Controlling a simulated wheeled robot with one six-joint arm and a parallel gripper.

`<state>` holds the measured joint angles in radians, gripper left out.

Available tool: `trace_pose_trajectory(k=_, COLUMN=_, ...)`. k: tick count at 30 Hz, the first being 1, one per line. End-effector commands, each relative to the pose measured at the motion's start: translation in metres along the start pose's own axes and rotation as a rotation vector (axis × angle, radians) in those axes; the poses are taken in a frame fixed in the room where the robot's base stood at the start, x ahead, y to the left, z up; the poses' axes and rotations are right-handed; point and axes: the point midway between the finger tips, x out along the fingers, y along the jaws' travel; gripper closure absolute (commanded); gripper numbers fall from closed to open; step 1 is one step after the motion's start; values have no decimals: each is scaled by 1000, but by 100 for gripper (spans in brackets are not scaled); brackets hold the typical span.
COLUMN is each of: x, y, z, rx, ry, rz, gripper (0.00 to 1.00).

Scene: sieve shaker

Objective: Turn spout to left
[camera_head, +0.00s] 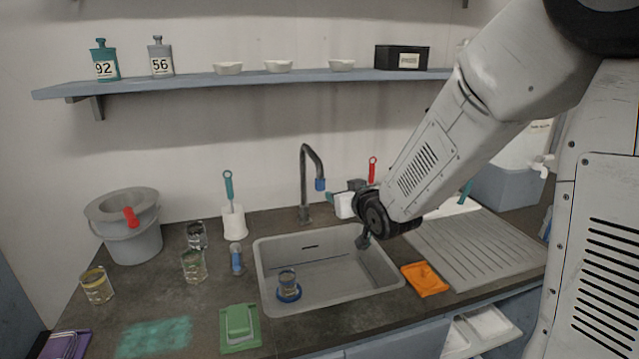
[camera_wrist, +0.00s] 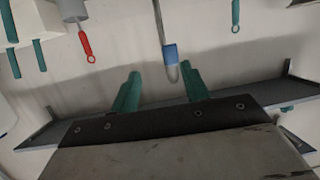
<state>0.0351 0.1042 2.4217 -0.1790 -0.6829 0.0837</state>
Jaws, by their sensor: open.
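The dark tap with its hooked spout (camera_head: 304,165) stands behind the sink (camera_head: 262,262). The spout bends over to the right and forward, ending in a blue tip (camera_head: 320,184). The spout also shows in the wrist view, with its blue tip (camera_wrist: 171,54) lying in line with the gap between my fingers. My gripper (camera_head: 331,197) is at the spout's right, close to the tip; in the head view it is partly hidden by my arm. In the wrist view my gripper (camera_wrist: 160,85) has two teal fingers apart with nothing held between them. I cannot tell whether they touch the spout.
A glass (camera_head: 288,278) stands in the sink on a blue base. A white holder with a teal-handled brush (camera_head: 234,220) stands left of the tap; a red-handled brush (camera_head: 372,170) is behind my gripper. A shelf (camera_head: 190,83) runs above. An orange cloth (camera_head: 424,279) lies right of the sink.

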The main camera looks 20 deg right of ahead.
Motion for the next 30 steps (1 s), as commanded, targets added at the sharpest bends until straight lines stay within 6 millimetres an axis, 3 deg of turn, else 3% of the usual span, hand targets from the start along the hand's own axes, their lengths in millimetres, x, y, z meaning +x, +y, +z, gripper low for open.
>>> trace_pose_trajectory(k=3, x=22, y=-6, z=5, rx=8, ry=131, rz=-35, gripper=54)
trace_pose_trajectory(k=9, x=33, y=-11, z=3, rx=18, ry=260, rz=-68, gripper=54)
trace_pose_trajectory(k=14, x=46, y=-13, z=-2, rx=20, ry=281, rz=-74, gripper=54)
trace_pose_trajectory(k=24, x=96, y=-17, z=-16, rx=19, ry=279, rz=-73, gripper=54)
trace_pose_trajectory(k=30, x=107, y=-18, z=-19, rx=19, ry=279, rz=-73, gripper=54)
